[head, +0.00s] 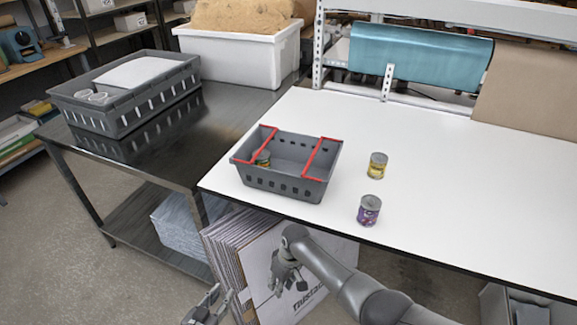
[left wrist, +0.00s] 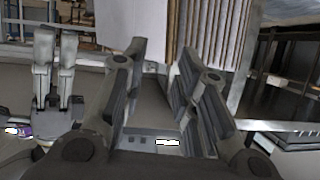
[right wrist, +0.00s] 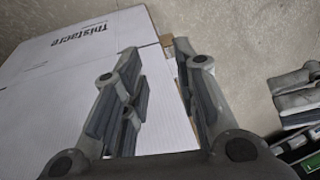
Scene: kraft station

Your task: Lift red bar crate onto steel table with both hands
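The grey crate with two red bars (head: 285,187) sits upright on the left end of the white worktable (head: 440,190).
A yellow can (head: 377,166) and a purple can (head: 369,210) stand right of the crate. The steel table carries another grey crate (head: 125,110) at left and a white bin (head: 245,60) at the back; its front right top is clear. Flat cartons (head: 320,255) lean under the worktable.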

